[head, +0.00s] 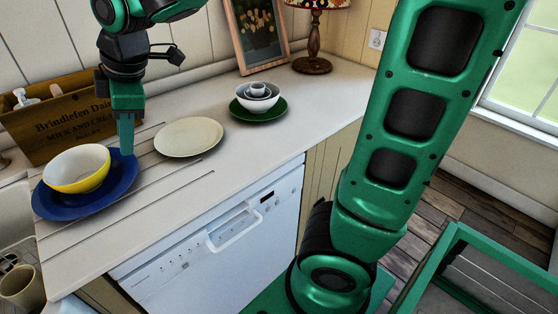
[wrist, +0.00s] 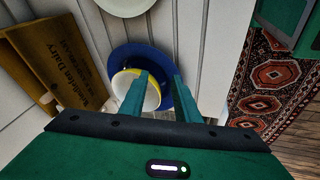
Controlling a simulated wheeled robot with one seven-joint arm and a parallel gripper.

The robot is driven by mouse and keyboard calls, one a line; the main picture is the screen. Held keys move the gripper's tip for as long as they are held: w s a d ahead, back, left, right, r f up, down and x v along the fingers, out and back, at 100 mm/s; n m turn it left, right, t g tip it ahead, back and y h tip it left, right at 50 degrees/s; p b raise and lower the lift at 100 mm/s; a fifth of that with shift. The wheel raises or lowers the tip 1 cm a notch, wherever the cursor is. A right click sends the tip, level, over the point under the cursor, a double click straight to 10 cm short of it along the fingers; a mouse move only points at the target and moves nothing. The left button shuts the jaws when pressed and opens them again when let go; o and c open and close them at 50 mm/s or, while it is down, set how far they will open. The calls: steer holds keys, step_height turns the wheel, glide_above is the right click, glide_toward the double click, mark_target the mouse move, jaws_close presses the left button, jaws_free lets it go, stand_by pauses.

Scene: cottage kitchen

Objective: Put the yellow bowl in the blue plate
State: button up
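The yellow bowl (head: 77,170), white inside, sits upright on the blue plate (head: 60,209) at the left of the counter. In the wrist view the bowl (wrist: 152,98) lies left of and partly behind one finger, with the blue plate (wrist: 131,52) around it. My gripper (head: 127,152) points down over the right part of the plate, beside the bowl. In the wrist view my gripper (wrist: 162,78) has its two fingers apart with a gap between them. Nothing is visibly held. Whether a finger touches the bowl or plate cannot be told.
A wooden crate (head: 60,122) stands behind the blue plate. A cream plate (head: 189,138) lies to the right, then a green plate (head: 258,114) with stacked white bowls. A lamp (head: 313,40) and a picture frame (head: 257,35) stand at the back. The front counter is clear.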

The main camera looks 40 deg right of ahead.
steer(key=s+d+f+m+g+h, duration=0.1)
steer(key=s+d+f+m, duration=0.1)
steer(key=s+d+m, duration=0.35)
steer(key=s+d+f+m+h, duration=0.1)
steer(key=s+d+f+m, duration=0.1)
steer(key=d, duration=0.7)
steer(key=s+d+f+m+g, duration=0.1)
steer(key=s+d+m, duration=0.25)
steer(key=d, duration=0.35)
steer(key=s+d+f+m+g, duration=0.1)
steer(key=s+d+f+m, duration=0.1)
steer(key=s+m, duration=0.3)
steer(key=s+d+f+m+g, duration=0.1)
steer(key=s+d+f+m, duration=0.2)
steer(key=s, duration=0.6)
steer(key=d+m, duration=0.2)
steer(key=shift+s+m, duration=0.3)
steer(key=shift+s, duration=0.05)
steer(key=shift+w, duration=0.15)
steer(key=shift+w+f+h, duration=0.2)
steer(key=shift+w+h, duration=0.1)
steer(key=shift+w, duration=0.2)
